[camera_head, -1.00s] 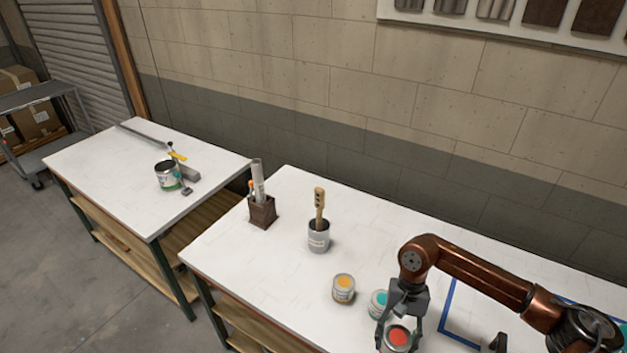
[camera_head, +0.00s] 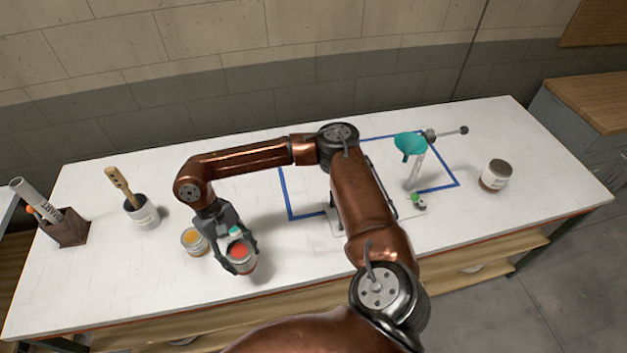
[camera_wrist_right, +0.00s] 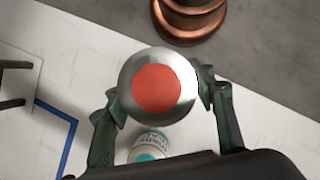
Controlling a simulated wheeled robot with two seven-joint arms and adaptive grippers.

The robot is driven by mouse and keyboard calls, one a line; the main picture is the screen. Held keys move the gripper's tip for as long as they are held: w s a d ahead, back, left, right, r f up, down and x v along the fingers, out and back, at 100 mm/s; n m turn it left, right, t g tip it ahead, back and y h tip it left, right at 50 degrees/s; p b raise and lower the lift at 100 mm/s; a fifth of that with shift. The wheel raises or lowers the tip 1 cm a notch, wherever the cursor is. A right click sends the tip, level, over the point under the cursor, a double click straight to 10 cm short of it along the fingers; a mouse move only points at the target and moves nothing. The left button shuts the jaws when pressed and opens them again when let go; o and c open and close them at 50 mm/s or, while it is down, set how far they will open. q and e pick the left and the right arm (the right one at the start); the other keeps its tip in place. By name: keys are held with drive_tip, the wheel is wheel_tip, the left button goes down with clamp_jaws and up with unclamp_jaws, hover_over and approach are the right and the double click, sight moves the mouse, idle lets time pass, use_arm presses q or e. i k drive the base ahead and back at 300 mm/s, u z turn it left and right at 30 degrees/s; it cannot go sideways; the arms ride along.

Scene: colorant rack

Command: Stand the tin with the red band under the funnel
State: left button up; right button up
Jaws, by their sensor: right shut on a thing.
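The tin with the red top (camera_head: 242,259) is near the front edge of the bench, left of the middle. My right gripper (camera_head: 240,251) is shut on it from above, one finger on each side. The wrist view shows the tin's round red top (camera_wrist_right: 157,88) between the fingers (camera_wrist_right: 162,94). I cannot tell whether its base touches the bench. My left gripper is not in view.
A teal-topped tin (camera_wrist_right: 150,145) stands close beside the held tin. A yellow-topped tin (camera_head: 194,241) is to its left. Another tin (camera_head: 495,175) stands right of the funnel.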

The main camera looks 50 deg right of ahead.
sight(390, 204)
drive_tip(key=u, duration=2)
drive_tip(key=k, duration=1.15)
drive_tip(key=z, duration=2)
drive_tip(key=i, duration=0.5)
drive_tip(key=u, duration=0.1)
